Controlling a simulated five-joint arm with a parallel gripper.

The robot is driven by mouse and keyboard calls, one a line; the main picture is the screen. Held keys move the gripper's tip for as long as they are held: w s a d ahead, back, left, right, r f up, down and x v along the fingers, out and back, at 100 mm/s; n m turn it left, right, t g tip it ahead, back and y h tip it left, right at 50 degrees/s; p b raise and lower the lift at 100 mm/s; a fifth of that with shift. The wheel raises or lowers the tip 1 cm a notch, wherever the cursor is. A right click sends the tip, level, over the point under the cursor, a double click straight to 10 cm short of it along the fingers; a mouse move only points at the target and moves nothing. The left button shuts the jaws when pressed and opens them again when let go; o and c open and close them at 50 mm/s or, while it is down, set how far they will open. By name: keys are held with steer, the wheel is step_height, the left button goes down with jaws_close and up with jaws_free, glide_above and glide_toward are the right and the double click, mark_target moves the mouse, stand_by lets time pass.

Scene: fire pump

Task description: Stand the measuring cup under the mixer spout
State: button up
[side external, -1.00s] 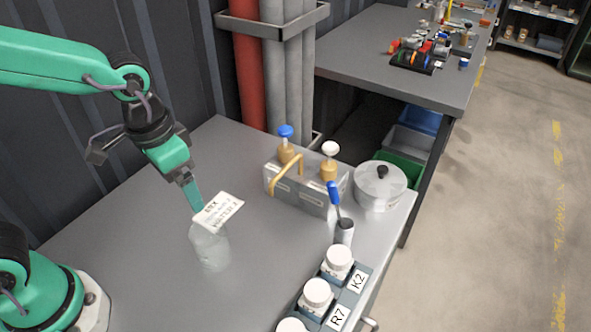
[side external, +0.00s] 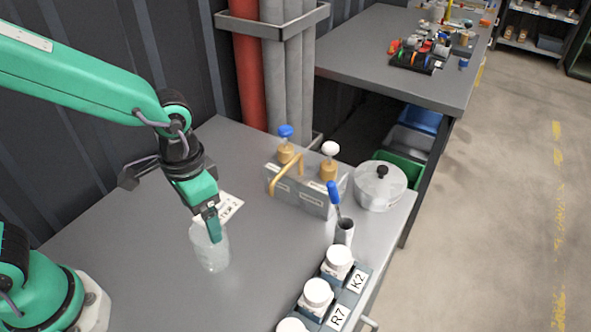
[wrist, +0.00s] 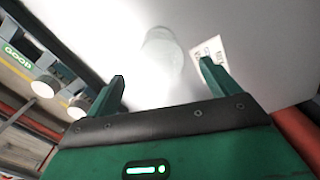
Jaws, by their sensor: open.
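The measuring cup (side external: 212,252) is a clear, upright vessel on the grey bench. It also shows as a faint pale shape in the wrist view (wrist: 162,52). My gripper (side external: 212,230) is open, low over the cup, with a finger overlapping its upper part in the side view. In the wrist view, the gripper (wrist: 162,76) has the cup ahead, between the lines of its two fingers; I cannot tell whether they touch. The mixer (side external: 305,190) is a grey box with a blue knob, a white knob and a bent brass spout (side external: 287,170), right of the cup.
A printed white card (side external: 231,206) is right beside the cup, partly hidden by my gripper. A lidded pot (side external: 381,186) and a blue-handled tool in a small holder (side external: 343,231) stand farther right. A rack of white-capped jars (side external: 318,294) lines the front edge.

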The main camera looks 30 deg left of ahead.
mark_target(204, 225)
steer(key=shift+f, duration=0.1)
steer(key=shift+f, duration=2.5)
steer(key=c, duration=1.4)
steer(key=shift+c, duration=0.2)
steer(key=shift+r, duration=0.15)
steer(key=shift+r, duration=0.45)
steer(key=s+d+r, duration=0.6)
steer(key=s+r, duration=0.3)
steer(key=s, duration=0.1)
steer(key=shift+r, duration=0.4)
